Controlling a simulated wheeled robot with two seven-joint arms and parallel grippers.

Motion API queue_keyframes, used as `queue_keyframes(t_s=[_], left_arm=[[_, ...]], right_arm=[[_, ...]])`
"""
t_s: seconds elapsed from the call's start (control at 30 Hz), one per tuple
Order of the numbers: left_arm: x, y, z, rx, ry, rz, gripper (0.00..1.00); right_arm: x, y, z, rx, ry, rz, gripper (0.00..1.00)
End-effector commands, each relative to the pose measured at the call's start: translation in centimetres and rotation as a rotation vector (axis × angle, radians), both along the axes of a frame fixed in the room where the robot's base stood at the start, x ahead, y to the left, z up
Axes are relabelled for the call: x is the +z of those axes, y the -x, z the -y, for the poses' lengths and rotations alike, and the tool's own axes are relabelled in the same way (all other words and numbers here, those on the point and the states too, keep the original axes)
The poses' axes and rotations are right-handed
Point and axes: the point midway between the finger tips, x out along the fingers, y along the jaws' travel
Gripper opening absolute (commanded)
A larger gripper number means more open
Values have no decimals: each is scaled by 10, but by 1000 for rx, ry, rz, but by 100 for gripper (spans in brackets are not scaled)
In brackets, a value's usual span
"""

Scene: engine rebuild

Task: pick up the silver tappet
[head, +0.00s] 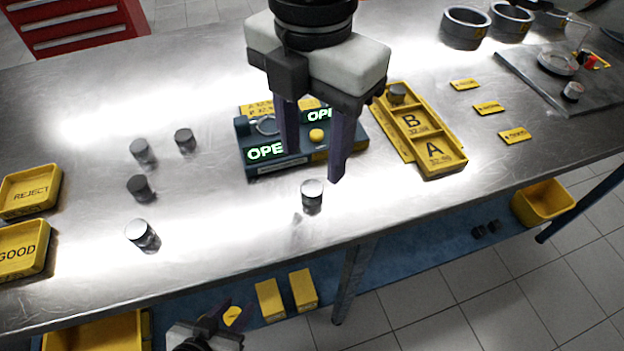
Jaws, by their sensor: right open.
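A bright silver tappet (312,197) stands upright on the metal bench, just in front of the gauge with green displays (265,152). My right gripper (315,165) points down above and behind it, with its two fingers apart and nothing between them. More tappets stand to the left: two bright-topped ones (142,151) and (142,235), and two darker ones (185,140) and (140,188). My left gripper (232,311) is low at the bottom edge, below the bench front, its fingers apart and apparently empty.
A yellow tray marked A and B (448,160) holds a dark tappet (396,93) in its far compartment. Yellow REJECT (30,190) and GOOD (22,250) bins stand at the left. Metal rings (466,27) and a dark plate (530,75) lie at the right. The front middle is clear.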

Motion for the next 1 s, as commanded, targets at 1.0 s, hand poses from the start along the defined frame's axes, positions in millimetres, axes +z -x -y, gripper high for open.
queue_keyframes(t_s=[1.0], left_arm=[[8, -4, -4, 8, -1, 7, 32]], right_arm=[[-69, -2, -1, 0, -1, -2, 10]])
